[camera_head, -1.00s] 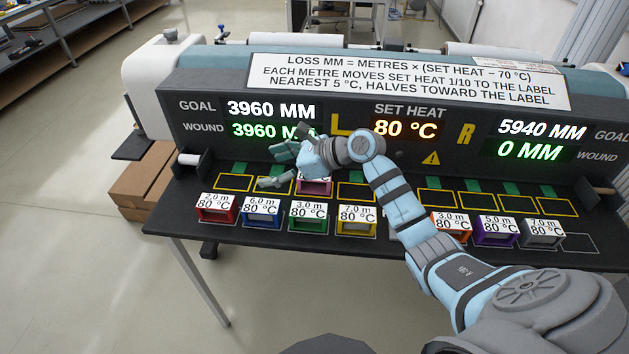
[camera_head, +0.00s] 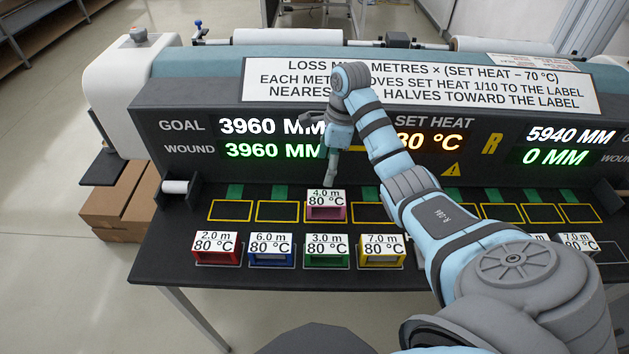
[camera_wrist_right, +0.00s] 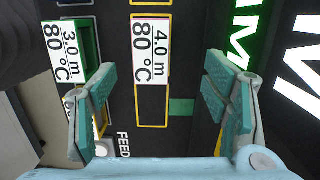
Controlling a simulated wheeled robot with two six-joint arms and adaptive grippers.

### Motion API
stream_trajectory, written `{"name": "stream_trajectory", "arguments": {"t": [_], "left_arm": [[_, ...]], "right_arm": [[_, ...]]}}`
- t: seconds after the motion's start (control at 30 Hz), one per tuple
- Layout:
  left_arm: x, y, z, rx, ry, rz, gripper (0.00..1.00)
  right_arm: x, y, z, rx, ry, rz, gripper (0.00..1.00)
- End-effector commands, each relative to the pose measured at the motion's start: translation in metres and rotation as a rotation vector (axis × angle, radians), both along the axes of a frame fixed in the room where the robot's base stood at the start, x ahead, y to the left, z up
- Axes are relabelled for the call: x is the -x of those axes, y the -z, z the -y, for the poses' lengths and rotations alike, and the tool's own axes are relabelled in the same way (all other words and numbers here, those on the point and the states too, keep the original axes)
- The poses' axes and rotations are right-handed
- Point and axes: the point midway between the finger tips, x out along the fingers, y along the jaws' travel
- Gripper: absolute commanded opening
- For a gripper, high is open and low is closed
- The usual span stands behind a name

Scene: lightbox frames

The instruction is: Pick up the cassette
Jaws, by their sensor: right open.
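The pink cassette (camera_head: 326,213), labelled 4.0 m 80 °C, sits in a yellow-outlined slot of the upper row. In the right wrist view its label (camera_wrist_right: 150,52) shows between the spread fingers. My right gripper (camera_head: 330,172) is open and points down just above and behind that cassette, apart from it. The same gripper (camera_wrist_right: 158,75) is empty in the wrist view. In the front row stand a red 2.0 m (camera_head: 217,258), a blue 6.0 m (camera_head: 270,258), a green 3.0 m (camera_head: 326,258) and a yellow 7.0 m cassette (camera_head: 381,257). My left gripper is out of view.
The upright display panel (camera_head: 190,185) rises close behind the slots and shows 3960 MM for both goal and wound on the left. Empty yellow-outlined slots (camera_head: 231,211) lie left of the pink cassette. My right arm hides part of the front row's right side.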

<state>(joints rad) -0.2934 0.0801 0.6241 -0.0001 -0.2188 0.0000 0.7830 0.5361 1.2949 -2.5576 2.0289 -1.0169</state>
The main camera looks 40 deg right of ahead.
Motion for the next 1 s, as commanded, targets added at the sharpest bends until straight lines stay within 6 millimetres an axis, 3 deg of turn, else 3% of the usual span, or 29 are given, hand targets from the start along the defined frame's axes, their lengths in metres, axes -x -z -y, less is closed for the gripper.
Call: {"name": "stream_trajectory", "arguments": {"t": [0.03, 0.2, 0.43, 0.63, 0.83, 1.0], "left_arm": [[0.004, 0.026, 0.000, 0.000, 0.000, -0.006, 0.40], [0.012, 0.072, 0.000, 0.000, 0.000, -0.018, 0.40], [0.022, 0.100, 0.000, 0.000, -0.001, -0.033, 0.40], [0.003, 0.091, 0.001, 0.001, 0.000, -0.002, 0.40], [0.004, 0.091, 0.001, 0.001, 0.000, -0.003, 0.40], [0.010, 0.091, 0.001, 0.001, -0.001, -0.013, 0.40]], "right_arm": [[0.002, 0.026, 0.000, 0.001, 0.001, 0.000, 0.69], [-0.003, 0.072, -0.005, 0.000, 0.004, -0.002, 0.69], [-0.010, 0.106, -0.009, -0.001, 0.001, -0.006, 0.69], [-0.012, 0.131, -0.012, 0.000, 0.000, -0.007, 0.69], [-0.013, 0.132, -0.012, 0.000, 0.000, -0.006, 0.69], [-0.012, 0.132, -0.012, -0.001, 0.000, -0.006, 0.42]]}}
